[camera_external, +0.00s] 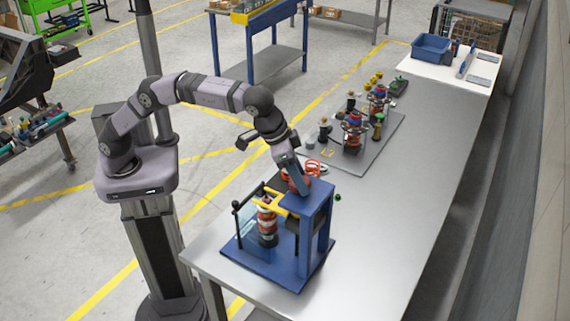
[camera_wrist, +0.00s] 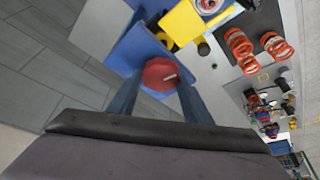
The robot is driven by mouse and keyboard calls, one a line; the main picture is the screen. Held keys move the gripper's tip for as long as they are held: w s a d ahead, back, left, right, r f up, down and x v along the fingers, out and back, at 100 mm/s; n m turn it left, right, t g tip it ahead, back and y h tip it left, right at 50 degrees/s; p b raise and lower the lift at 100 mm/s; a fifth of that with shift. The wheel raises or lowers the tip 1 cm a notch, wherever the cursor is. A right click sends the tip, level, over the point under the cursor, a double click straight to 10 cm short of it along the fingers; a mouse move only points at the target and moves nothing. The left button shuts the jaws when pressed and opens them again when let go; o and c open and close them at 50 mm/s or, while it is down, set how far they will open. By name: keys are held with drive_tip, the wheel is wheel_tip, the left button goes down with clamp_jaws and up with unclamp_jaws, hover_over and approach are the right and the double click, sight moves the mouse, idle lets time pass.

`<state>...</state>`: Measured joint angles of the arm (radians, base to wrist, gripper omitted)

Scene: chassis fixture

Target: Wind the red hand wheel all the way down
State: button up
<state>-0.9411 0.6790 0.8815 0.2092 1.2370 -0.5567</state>
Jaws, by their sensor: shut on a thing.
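The red hand wheel (camera_wrist: 160,73) shows in the wrist view as a round red disc on top of the blue fixture (camera_wrist: 125,50). My gripper (camera_wrist: 161,82) has one finger on each side of the wheel and is shut on it. In the external view my gripper (camera_external: 302,190) points down at the top of the blue fixture (camera_external: 318,225), and the wheel is mostly hidden there. A yellow fork-shaped part (camera_external: 274,201) sits at the upper end of an upright shock absorber with a red-orange spring (camera_external: 267,222) inside the fixture.
Loose orange springs (camera_wrist: 255,52) lie on a dark mat beside the fixture. A grey tray (camera_external: 378,146) with several assembled shocks and small parts lies farther along the metal bench (camera_external: 385,215). A blue bin (camera_external: 431,47) stands at the far end.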

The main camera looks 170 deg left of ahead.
drive_tip(key=m+t, duration=0.1)
drive_tip(key=m, duration=0.4)
drive_tip(key=shift+s+t+h+p, duration=0.15)
drive_tip(key=shift+t+h+p, duration=0.2)
drive_tip(key=shift+t+h, duration=0.05)
drive_tip(key=shift+m+t+h+p, duration=0.3)
drive_tip(key=shift+m+t+p, duration=0.3)
drive_tip(key=shift+m, duration=0.8)
drive_tip(key=shift+r+m+p, duration=0.1)
drive_tip(key=shift+m+p, duration=0.6)
drive_tip(key=m+h+p, duration=0.1)
drive_tip(key=m+p, duration=0.1)
drive_tip(key=m+t+h+p, duration=0.1)
drive_tip(key=m+p, duration=0.1)
drive_tip(key=p, duration=0.1)
drive_tip(key=shift+r+m, duration=0.15)
drive_tip(key=shift+m, duration=0.15)
drive_tip(key=shift+m+h+p, duration=0.4)
drive_tip(key=shift+m+p, duration=0.35)
drive_tip(key=shift+m, duration=0.05)
drive_tip(key=shift+f, duration=0.3)
